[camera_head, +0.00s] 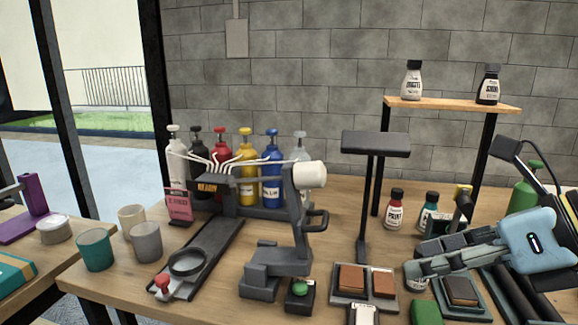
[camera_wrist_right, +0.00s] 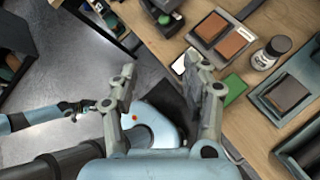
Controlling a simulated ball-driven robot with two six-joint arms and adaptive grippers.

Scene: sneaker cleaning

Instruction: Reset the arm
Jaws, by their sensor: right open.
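My right gripper (camera_head: 420,257) reaches in from the right over the right part of the workbench in the head view. Its two grey fingers are spread and nothing is between them. In the right wrist view the open fingers (camera_wrist_right: 166,72) point towards the bench's front edge. A light blue arm of mine with a small dark gripper (camera_wrist_right: 76,108) at its end shows at the left of the wrist view, away from the bench. It is too small to tell its jaw state. The left arm is not in the head view.
Under and beside the right gripper are a tray with brown pads (camera_head: 384,284), a dark pad tray (camera_head: 462,291) and a green block (camera_head: 426,313). Paint bottles (camera_head: 395,209) stand behind it. A dark post stand (camera_head: 368,195) and a grey machine (camera_head: 285,262) are to its left.

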